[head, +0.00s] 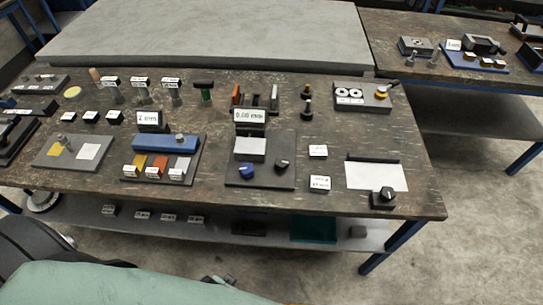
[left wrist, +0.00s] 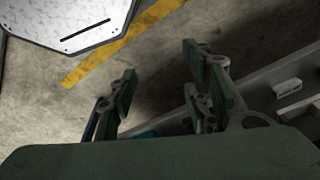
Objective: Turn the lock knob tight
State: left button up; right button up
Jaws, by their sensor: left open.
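Several knobs show on the workbench in the head view, and I cannot tell which one is the lock knob. A black knob (head: 388,194) sits on a small dark block at the right front corner. A blue knob (head: 247,169) and a smaller black knob (head: 282,164) sit on a dark plate (head: 262,183) near the middle, below a small display (head: 249,116). My left gripper (left wrist: 160,97) is open and empty in the left wrist view, over the floor and away from the knobs. My right gripper is not in view.
The dark workbench (head: 330,220) carries several fixtures, blocks and white labels. A white sheet (head: 376,176) lies beside the corner knob. A lower shelf (head: 280,232) runs under the bench. A yellow floor stripe (left wrist: 118,46) and a pale panel (left wrist: 75,18) show in the left wrist view.

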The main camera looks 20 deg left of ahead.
pick_arm(q)
jog(key=w+d+r+p, duration=0.1)
jog(key=w+r, duration=0.2)
jog(key=r, duration=0.5)
jog(key=w+r+p, duration=0.1)
jog(key=w+r, duration=0.3)
jog(key=r, duration=0.5)
notch_tip(320, 180, up, 20)
jog(key=m+t+h+p, duration=0.1)
jog(key=m+h+p, duration=0.2)
jog(key=m, duration=0.3)
send_over(282, 164)
jog(key=s+a, duration=0.2)
jog(key=shift+p+x, duration=0.5)
jog(key=shift+x, duration=2.8)
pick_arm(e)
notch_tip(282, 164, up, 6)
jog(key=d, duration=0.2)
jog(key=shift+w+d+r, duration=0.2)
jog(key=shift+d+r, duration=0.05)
pick_arm(q)
jog(key=shift+a, duration=0.15)
jog(key=shift+c, duration=0.5)
jog(key=shift+f, duration=0.15)
jog(key=c, duration=0.9)
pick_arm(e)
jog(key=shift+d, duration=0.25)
